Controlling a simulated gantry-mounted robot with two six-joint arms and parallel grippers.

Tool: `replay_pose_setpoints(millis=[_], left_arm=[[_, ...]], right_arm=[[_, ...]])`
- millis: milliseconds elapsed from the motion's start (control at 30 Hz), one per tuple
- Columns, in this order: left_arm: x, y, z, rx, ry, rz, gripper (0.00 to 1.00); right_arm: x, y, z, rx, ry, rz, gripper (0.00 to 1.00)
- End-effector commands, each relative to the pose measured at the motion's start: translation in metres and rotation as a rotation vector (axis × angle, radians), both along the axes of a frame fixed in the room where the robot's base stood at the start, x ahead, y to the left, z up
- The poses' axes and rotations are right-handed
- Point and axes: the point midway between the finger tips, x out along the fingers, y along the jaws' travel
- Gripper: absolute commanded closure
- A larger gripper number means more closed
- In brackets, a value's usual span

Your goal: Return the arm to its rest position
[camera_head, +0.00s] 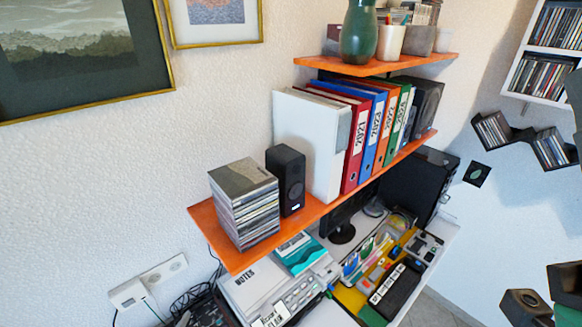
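A stack of disc cases (245,205) stands at the near left end of the middle orange shelf (212,232). Its top case lies roughly flat. A black speaker (287,180) stands just right of the stack. A white binder (312,145) and several coloured binders (370,130) stand upright farther along the same shelf.
An upper orange shelf (320,66) carries a green vase (359,32) and pots. Below is a cluttered desk (440,245) with a monitor (345,218). Wall racks (505,85) hold discs at right.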

Motion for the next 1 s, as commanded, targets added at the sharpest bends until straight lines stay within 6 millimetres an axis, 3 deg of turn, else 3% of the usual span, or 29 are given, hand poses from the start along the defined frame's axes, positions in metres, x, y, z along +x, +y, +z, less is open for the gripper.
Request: replay_pose_setpoints(millis=[33, 167, 367, 467, 600, 767, 900, 1000], left_arm=[[0.010, -0.002, 0.026, 0.001, -0.032, -0.004, 0.44], [0.026, -0.006, 0.066, 0.003, -0.097, -0.013, 0.44], [0.049, -0.013, 0.147, 0.000, -0.234, -0.027, 0.44], [0.058, -0.019, 0.205, -0.013, -0.334, -0.034, 0.44], [0.063, -0.030, 0.319, -0.076, -0.538, -0.043, 0.44], [0.038, -0.043, 0.461, -0.220, -0.816, -0.063, 0.44], [-0.011, -0.053, 0.575, -0.406, -1.064, -0.112, 0.44], [-0.059, -0.058, 0.638, -0.576, -1.226, -0.172, 0.44]], right_arm=[[0.001, 0.000, 0.010, 0.000, 0.001, 0.000, 1.00], [0.001, 0.000, 0.018, 0.000, 0.001, 0.000, 1.00], [0.001, 0.000, 0.030, 0.000, 0.001, 0.000, 1.00], [0.001, 0.000, 0.039, 0.000, 0.001, 0.000, 1.00], [0.001, 0.000, 0.055, 0.000, 0.001, 0.000, 1.00], [0.001, 0.000, 0.072, 0.000, 0.001, 0.000, 1.00], [0.001, 0.000, 0.085, 0.000, 0.001, 0.000, 1.00], [0.001, 0.000, 0.089, 0.000, 0.001, 0.000, 1.00]])
